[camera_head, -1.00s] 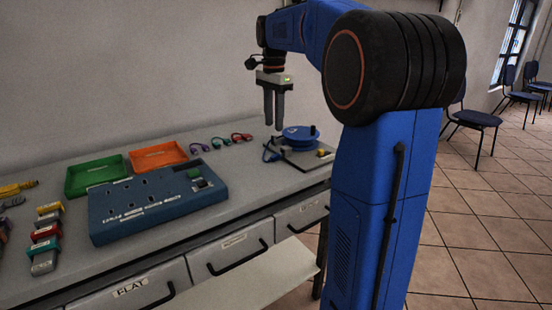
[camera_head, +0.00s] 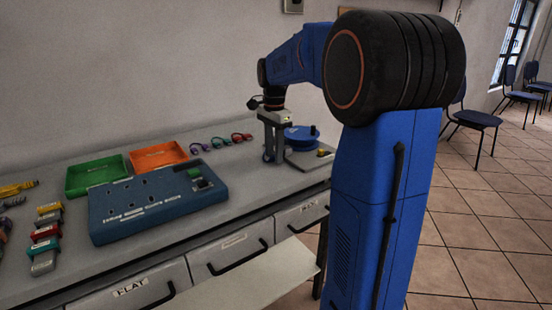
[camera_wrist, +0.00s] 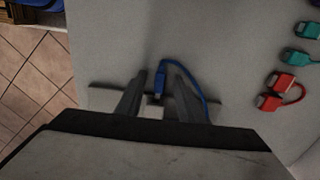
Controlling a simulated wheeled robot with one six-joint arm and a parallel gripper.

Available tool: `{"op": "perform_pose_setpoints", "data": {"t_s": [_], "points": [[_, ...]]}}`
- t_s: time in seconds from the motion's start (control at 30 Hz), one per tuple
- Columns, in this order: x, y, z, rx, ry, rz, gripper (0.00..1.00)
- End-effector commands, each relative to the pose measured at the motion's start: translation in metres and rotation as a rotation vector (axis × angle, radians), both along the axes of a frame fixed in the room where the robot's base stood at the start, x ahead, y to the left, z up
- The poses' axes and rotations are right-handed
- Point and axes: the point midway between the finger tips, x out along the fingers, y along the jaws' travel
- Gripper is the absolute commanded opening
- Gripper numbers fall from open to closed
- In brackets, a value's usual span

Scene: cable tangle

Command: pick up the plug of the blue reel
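The blue reel (camera_head: 301,135) sits on a grey base at the right end of the bench, partly behind my gripper in the head view. My gripper (camera_head: 274,158) points down at the bench beside the reel. In the wrist view my gripper (camera_wrist: 159,78) is open, one finger on each side of the plug, with gaps visible.
Red (camera_wrist: 282,92) and teal (camera_wrist: 298,56) cable pieces lie to the right in the wrist view. A blue socket box (camera_head: 150,200) and green (camera_head: 96,176) and orange (camera_head: 158,156) trays stand further left. The bench edge and tiled floor show at the wrist view's left.

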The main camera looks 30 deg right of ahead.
Motion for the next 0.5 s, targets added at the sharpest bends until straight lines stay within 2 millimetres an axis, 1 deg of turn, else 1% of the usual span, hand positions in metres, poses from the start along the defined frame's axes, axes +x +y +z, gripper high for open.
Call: {"op": "perform_pose_setpoints", "data": {"t_s": [0.2, 0.23, 0.27, 0.3, 0.37, 0.5], "points": [[0.0000, -0.0001, -0.0011, 0.000, 0.000, 0.000, 0.34], [0.0000, -0.0001, -0.0011, 0.000, 0.000, 0.000, 0.32], [0.0000, 0.0000, -0.0011, 0.000, 0.000, 0.000, 0.25], [0.0000, 0.0000, -0.0011, 0.000, 0.000, 0.000, 0.15], [0.0000, 0.0000, -0.0010, 0.000, 0.000, 0.000, 0.01], [0.0000, -0.0001, -0.0010, 0.000, 0.000, 0.000, 0.00]]}}
